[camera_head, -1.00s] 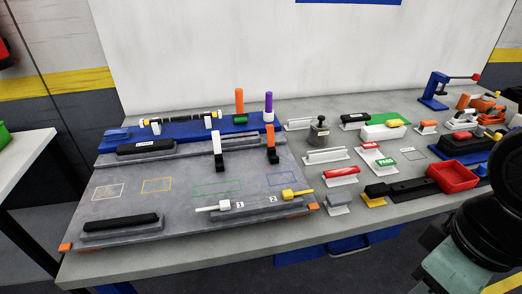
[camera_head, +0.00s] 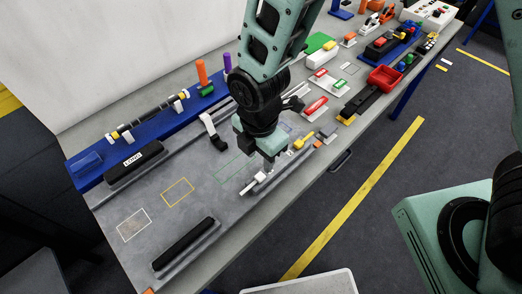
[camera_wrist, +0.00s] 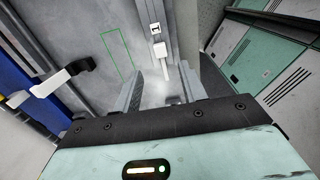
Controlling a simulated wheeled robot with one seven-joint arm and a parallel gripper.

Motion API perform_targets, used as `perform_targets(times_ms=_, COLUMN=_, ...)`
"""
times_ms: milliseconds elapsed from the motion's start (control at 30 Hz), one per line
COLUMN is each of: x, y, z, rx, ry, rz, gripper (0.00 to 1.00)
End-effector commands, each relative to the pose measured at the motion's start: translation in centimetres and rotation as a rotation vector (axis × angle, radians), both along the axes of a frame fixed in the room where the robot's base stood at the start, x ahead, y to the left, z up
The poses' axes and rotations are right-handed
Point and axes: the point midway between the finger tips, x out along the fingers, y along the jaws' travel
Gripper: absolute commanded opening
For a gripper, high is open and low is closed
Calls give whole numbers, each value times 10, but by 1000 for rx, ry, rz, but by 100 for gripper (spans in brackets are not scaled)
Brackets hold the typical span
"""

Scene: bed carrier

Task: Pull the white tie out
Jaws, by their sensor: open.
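The white tie (camera_head: 254,184) is a small white block with a thin rod, set in the grey rail at the front edge of the grey board. In the wrist view the white tie (camera_wrist: 159,55) lies just below the label "1", with its rod toward me. My gripper (camera_head: 268,165) points down over that rail, close to the tie. In the wrist view my open gripper (camera_wrist: 161,72) has a finger to each side of the tie's rod; I cannot tell the height gap. Part of the tie's block is hidden by my gripper in the head view.
A yellow tie (camera_head: 302,141) sits further right along the rail. A white clamp (camera_head: 211,131) stands behind my gripper, and a black bar (camera_head: 184,243) lies at the front left. A red bin (camera_head: 385,78) stands on the right. The outlined middle of the board is clear.

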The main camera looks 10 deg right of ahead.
Motion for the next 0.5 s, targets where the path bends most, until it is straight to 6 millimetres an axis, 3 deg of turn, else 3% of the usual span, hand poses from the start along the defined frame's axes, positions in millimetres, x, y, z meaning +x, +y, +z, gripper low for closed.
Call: perform_targets(times_ms=500, x=0, y=0, z=-53, rx=0, ry=0, rz=-1, gripper=42)
